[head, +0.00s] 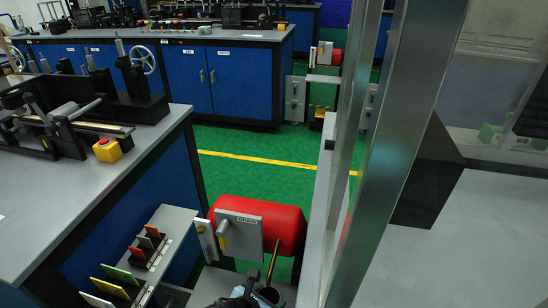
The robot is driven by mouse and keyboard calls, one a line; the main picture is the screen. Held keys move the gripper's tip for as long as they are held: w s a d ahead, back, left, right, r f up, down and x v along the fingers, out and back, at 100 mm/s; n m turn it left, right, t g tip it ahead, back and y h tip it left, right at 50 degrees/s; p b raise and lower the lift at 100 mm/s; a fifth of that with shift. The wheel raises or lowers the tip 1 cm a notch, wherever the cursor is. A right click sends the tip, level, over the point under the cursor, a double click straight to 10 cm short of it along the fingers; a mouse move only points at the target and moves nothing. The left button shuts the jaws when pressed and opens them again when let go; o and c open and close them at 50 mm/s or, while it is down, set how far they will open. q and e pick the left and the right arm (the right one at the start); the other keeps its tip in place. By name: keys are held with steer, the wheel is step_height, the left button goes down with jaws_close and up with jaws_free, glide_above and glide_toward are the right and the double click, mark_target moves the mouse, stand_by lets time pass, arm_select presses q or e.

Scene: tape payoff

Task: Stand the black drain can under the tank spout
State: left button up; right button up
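The red tank (286,222) lies on its side at lower centre, with a grey labelled plate (240,236) on its front. A thin brass spout (272,260) runs down from it. A dark round-rimmed can (267,296) shows at the bottom edge, close to the spout's lower end; its lower part is cut off. I cannot tell whether the spout's end is over its mouth. My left gripper (240,294) is at the bottom edge, just left of the can, mostly out of frame. Its fingers are too hidden to tell open from shut. My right gripper is not in view.
A grey bench (60,215) with a yellow-and-red button box (107,149) stands at left. Metal posts (385,150) and a grey surface (470,240) close off the right. Green floor (230,180) lies behind the tank.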

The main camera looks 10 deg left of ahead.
arm_select(q)
steer(key=shift+o, duration=1.3)
steer(key=shift+r, duration=0.1)
steer(key=shift+s+r, duration=0.1)
steer(key=shift+r, duration=0.25)
steer(key=p+v, duration=0.3)
steer(key=v, duration=0.9)
